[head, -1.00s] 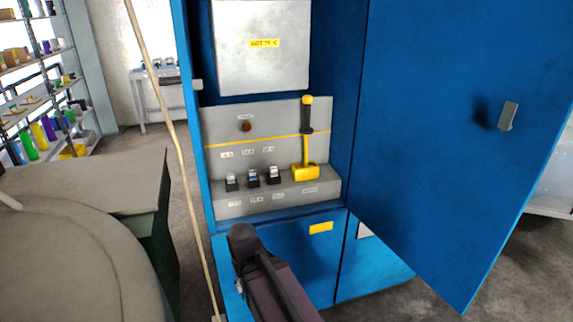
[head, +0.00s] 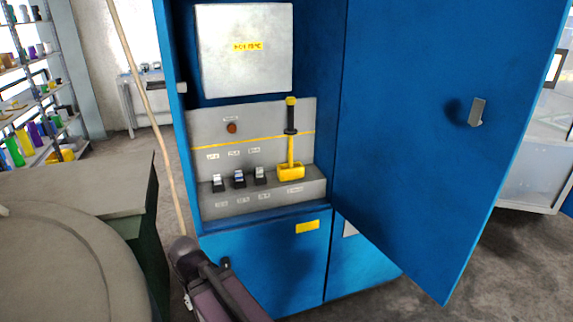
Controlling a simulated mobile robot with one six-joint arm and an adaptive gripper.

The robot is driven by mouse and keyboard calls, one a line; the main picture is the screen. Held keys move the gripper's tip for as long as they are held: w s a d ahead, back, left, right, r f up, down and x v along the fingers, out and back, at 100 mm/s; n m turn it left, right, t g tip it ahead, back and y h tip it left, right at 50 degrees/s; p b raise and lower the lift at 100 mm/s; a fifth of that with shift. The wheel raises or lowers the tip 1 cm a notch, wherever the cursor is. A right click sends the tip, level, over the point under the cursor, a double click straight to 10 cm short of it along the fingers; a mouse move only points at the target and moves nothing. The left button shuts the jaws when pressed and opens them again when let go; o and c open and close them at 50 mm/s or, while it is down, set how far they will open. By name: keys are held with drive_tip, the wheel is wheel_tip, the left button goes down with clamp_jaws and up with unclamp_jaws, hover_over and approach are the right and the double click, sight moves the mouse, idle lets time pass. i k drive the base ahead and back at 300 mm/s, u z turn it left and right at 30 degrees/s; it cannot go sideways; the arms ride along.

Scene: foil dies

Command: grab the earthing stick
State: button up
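A yellow stick (head: 291,151) with a black grip and a yellow top stands upright in the open blue cabinet, at the right end of a grey ledge; I take it for the earthing stick. Its foot is at a yellow block (head: 291,173); whether the two are one piece I cannot tell. Nothing of mine touches the stick. A dark purple part of my arm reaches up from the bottom edge, in front of the cabinet's lower left. No gripper fingers show.
The cabinet door (head: 420,140) stands open to the right, with a handle on it. Several small switches (head: 239,180) sit left of the stick. A long pale pole (head: 150,105) slants down left of the cabinet. A grey-topped bench (head: 110,190) stands at the left.

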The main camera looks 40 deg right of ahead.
sight(291, 101)
drive_tip(key=u, duration=0.2)
drive_tip(key=k, duration=1)
drive_tip(key=z, duration=1.35)
drive_tip(key=i, duration=1)
drive_tip(key=z, duration=0.1)
